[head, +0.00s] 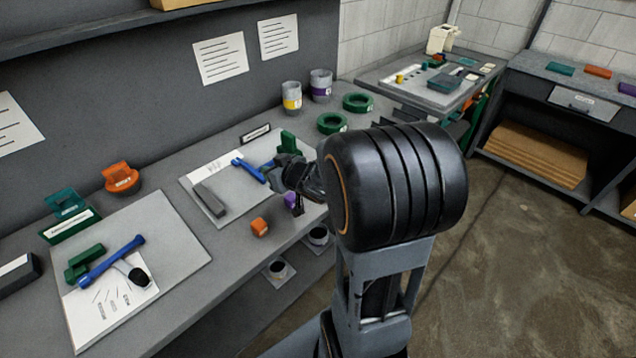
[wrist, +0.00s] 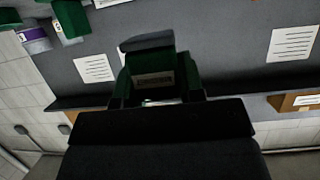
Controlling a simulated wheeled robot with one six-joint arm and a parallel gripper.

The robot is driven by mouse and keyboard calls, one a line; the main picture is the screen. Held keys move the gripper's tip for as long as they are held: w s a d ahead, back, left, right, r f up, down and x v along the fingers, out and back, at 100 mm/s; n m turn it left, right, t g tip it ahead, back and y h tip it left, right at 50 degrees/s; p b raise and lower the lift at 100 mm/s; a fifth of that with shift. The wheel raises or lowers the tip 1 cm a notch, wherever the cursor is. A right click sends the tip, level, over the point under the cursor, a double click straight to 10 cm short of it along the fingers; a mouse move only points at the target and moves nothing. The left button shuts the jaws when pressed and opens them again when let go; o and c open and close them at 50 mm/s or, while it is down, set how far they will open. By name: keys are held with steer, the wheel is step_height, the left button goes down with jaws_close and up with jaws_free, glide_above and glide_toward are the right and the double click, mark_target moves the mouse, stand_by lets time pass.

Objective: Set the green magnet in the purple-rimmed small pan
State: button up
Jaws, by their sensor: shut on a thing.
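My gripper (head: 292,168) is over the grey board on the bench, shut on the green magnet. In the wrist view the green magnet (wrist: 155,78) is a dark green block with a pale label, held in front of my gripper's dark body. In the head view a green block (head: 288,142) shows just beyond my gripper and seems to be the same magnet. I cannot clearly make out a purple-rimmed small pan. A small purple thing (head: 292,201) is below my gripper, partly hidden by the arm. A can with a purple band (head: 321,86) stands farther back.
A blue-handled tool (head: 248,170) and a grey bar (head: 210,199) lie on the board (head: 222,217). An orange block (head: 260,227) is near the bench's front edge. Green rings (head: 358,103) and a yellow-banded can (head: 291,97) stand behind. A second board (head: 178,245) is at left.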

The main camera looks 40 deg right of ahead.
steer(key=s+d+r, duration=0.2)
steer(key=s+d, duration=0.2)
steer(key=s, duration=0.4)
steer(key=shift+s+d+r+h+b, duration=0.25)
steer(key=shift+s+h+b, duration=0.05)
steer(key=shift+s+b, duration=0.15)
steer(key=shift+w+d, duration=0.1)
steer(key=shift+w, duration=0.05)
steer(key=w+d+f, duration=0.2)
steer(key=d+f, duration=0.1)
steer(key=w+d+f, duration=0.2)
steer(key=w+d, duration=0.1)
steer(key=w+d+f, duration=0.3)
steer(key=shift+w+d+f+p, duration=0.15)
steer(key=shift+d+f+p, duration=0.15)
steer(key=f, duration=0.1)
steer(key=d+f, duration=0.1)
steer(key=shift+w+f, duration=0.3)
steer(key=shift+w, duration=0.1)
steer(key=shift+a+f, duration=0.1)
steer(key=shift+f, duration=0.6)
